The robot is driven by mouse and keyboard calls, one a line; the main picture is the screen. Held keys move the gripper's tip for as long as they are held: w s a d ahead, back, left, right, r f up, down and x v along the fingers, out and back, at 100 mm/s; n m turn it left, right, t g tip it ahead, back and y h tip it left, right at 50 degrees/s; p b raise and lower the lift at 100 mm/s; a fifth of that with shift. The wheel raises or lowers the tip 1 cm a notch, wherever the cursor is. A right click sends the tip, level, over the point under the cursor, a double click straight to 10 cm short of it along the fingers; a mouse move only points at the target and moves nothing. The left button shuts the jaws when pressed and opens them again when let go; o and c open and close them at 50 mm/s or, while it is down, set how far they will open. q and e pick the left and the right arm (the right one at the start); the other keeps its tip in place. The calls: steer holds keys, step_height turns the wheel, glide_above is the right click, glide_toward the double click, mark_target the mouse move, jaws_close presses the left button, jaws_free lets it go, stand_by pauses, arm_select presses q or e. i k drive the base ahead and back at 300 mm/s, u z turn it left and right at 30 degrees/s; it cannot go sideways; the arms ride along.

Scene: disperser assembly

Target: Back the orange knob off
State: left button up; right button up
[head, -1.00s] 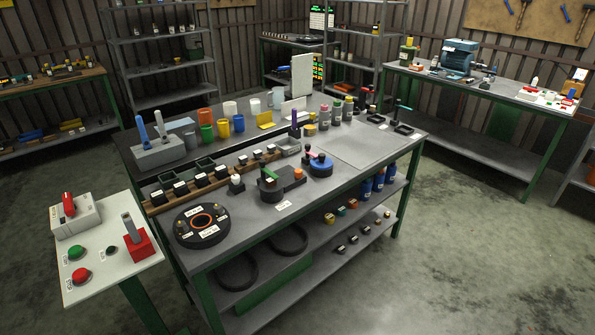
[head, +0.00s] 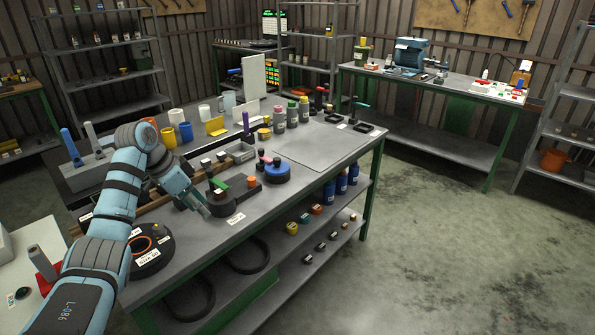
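The orange knob (head: 252,181) is small and sits upright on the right end of a dark fixture (head: 242,193) on the workbench. The fixture's left end is a round dark part with a green lever (head: 219,183). My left gripper (head: 203,208) reaches in from the left and points down toward the bench, just left of the fixture and apart from the orange knob. Its fingers are small and seen at an angle, so their opening is unclear. My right gripper is out of view.
A blue round device (head: 277,174) stands close behind the orange knob. A black ring-shaped unit (head: 150,258) lies near my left arm. Cups, bottles and a grey tray (head: 241,152) stand farther back. The bench's right part holds a bare flat plate (head: 315,144).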

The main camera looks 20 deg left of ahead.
mark_target(252, 180)
steer(key=z, duration=0.25)
steer(key=i, duration=1.35)
steer(key=u, duration=0.75)
